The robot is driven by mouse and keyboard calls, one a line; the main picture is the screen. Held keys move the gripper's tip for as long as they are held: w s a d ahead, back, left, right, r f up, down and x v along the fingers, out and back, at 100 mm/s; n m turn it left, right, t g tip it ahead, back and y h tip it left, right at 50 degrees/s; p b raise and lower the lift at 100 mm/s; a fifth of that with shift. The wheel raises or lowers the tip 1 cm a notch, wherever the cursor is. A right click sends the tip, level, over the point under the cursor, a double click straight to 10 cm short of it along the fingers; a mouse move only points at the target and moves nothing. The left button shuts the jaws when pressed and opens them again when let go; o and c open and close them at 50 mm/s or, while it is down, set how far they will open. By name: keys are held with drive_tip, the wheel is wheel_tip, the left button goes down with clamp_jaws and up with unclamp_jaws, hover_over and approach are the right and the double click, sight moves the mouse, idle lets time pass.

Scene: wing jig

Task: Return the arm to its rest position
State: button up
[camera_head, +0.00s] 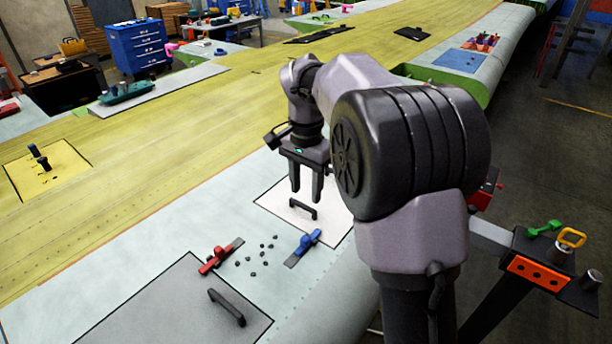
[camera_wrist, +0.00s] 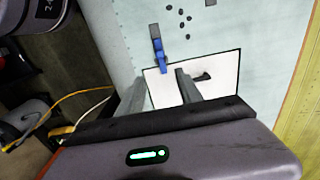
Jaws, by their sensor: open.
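My gripper (camera_head: 306,184) points down above the white panel (camera_head: 275,207) on the wing. Its two fingers are apart with nothing between them. A black handle (camera_head: 302,209) on the white panel lies just below the fingertips; they look apart from it, though the exact gap is hard to judge. In the wrist view my gripper (camera_wrist: 157,90) shows both fingers spread over the panel's edge, and the handle (camera_wrist: 202,77) lies beside one finger. My arm reaches over the wing from the right, bent at the elbow, and hides part of the panel.
A blue clamp (camera_head: 305,243), a red clamp (camera_head: 219,256) and several small dark pieces (camera_head: 262,249) lie on the wing near the panel. A grey panel (camera_head: 170,310) with a handle is at the front. A bracket with an orange plate (camera_head: 538,273) stands at right.

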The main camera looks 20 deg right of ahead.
drive_tip(key=shift+r, duration=0.7)
drive_tip(key=s+a+f+n+t+b, duration=0.2)
drive_tip(key=s+f+b, duration=0.2)
drive_tip(key=s, duration=0.5)
drive_tip(key=s+a+f+n+t+y+b, duration=0.1)
drive_tip(key=s+f+b, duration=0.3)
drive_tip(key=s, duration=0.5)
drive_tip(key=s+a+f+n+t+y+b, duration=0.1)
drive_tip(key=s+a+f+n+t+b, duration=0.1)
drive_tip(key=s+b, duration=0.6)
wheel_tip(320, 180, down, 3)
drive_tip(key=shift+s+a+r+n+t, duration=0.15)
drive_tip(key=shift+s+a+n+t, duration=0.25)
drive_tip(key=shift+s+a+n, duration=0.4)
